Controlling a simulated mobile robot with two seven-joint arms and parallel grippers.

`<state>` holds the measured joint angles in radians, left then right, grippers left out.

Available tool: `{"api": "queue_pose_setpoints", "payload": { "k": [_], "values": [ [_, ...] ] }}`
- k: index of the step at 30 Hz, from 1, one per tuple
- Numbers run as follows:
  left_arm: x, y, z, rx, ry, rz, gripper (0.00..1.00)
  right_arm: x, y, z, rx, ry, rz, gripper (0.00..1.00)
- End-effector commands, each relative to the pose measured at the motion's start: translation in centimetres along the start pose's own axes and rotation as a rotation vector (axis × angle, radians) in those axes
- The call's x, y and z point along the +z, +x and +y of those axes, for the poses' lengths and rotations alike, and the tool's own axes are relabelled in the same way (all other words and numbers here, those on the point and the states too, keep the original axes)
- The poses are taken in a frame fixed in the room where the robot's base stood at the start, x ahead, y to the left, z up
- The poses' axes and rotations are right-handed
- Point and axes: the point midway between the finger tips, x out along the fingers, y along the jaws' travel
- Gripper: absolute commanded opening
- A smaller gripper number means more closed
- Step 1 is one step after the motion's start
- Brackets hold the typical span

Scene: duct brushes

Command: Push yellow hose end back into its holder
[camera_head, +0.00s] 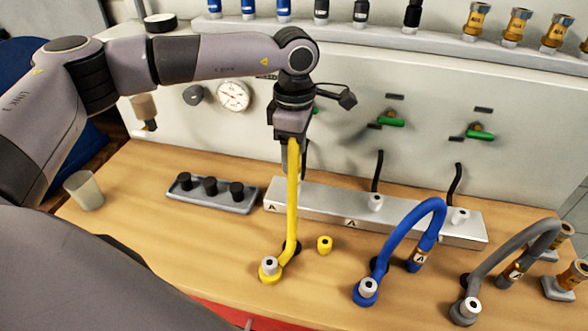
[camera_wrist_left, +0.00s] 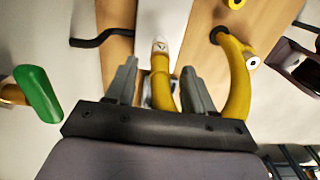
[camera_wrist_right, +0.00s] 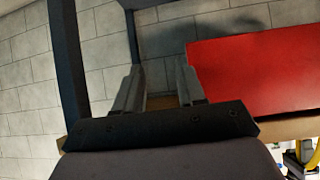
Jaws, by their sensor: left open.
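The yellow hose (camera_head: 292,200) rises from the worktop, and its upper part reaches my left gripper (camera_head: 291,145). In the left wrist view the yellow hose end (camera_wrist_left: 160,75), with a pale tip, lies between the parted fingers of my left gripper (camera_wrist_left: 160,85), with gaps on both sides. The tip overlaps the pale metal holder block (camera_wrist_left: 165,18); I cannot tell whether it is seated. In the head view the long metal holder block (camera_head: 415,222) stands behind the hose, partly covered by it. My right gripper (camera_wrist_right: 157,85) shows only in its wrist view, open and empty.
A small yellow fitting (camera_head: 325,245) stands right of the hose. A blue hose (camera_head: 405,220) and a grey hose (camera_head: 505,255) arch farther right. A grey tray (camera_head: 215,198) with black knobs and a cup (camera_head: 84,191) are left. Green valve handles (camera_head: 391,121) project from the back panel.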

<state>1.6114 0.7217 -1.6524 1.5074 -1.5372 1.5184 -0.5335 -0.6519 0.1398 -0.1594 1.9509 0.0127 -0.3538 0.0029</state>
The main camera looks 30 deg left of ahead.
Motion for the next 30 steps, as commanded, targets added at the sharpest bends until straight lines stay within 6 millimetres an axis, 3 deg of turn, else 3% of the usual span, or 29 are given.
{"api": "queue_pose_setpoints", "payload": {
  "k": [3, 9, 30],
  "values": [
    [0.0, 2.6, 0.0, -0.002, 0.000, -0.001, 0.53, 1.5, 1.1, 0.0, 0.000, 0.000, -0.001, 0.39],
    [0.1, 4.7, 0.0, 0.000, 0.000, -0.001, 0.53, 2.8, 2.1, 0.0, 0.000, 0.000, -0.002, 0.39],
    [0.1, 5.0, 0.0, -0.001, 0.001, -0.001, 0.53, 2.9, 2.2, 0.0, 0.001, 0.000, 0.001, 0.39]
  ]
}}
